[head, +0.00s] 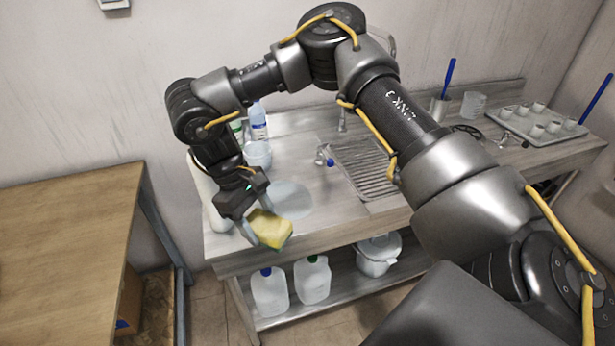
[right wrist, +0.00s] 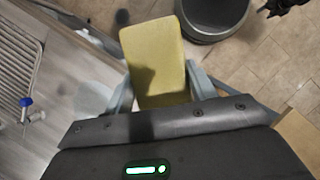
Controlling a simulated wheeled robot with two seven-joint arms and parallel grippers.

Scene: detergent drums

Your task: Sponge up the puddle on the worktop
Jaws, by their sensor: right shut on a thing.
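A yellow sponge (head: 270,228) is held in my right gripper (head: 257,222), in front of the worktop's front edge at its left end. In the right wrist view the sponge (right wrist: 156,62) sits between the two grey fingers of the gripper (right wrist: 160,90). The puddle (head: 291,199) is a pale round patch on the worktop (head: 305,165), just behind and to the right of the sponge. The sponge appears apart from the puddle. My left gripper is not in view.
A drain grate (head: 365,170) and a blue-handled valve (head: 326,158) lie right of the puddle. A bottle (head: 258,118) and cups (head: 257,154) stand behind it. Jugs (head: 270,292) and a pot (head: 378,254) fill the lower shelf. A wooden table (head: 65,240) stands at left.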

